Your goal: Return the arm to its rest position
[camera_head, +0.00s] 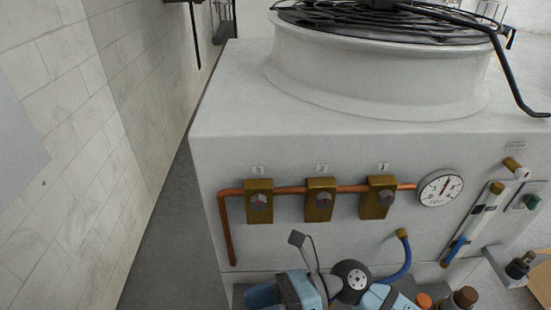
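A cluster of light blue and dark parts with a round black and silver disc (353,281) is cut off by the bottom edge.
The cabinet front has three brass valves (259,201) on a copper pipe (226,230), a round gauge (440,188) and a blue hose (398,268). A black fan grille (390,22) tops it. A tiled wall (90,130) stands left; grey floor (172,240) is clear between.

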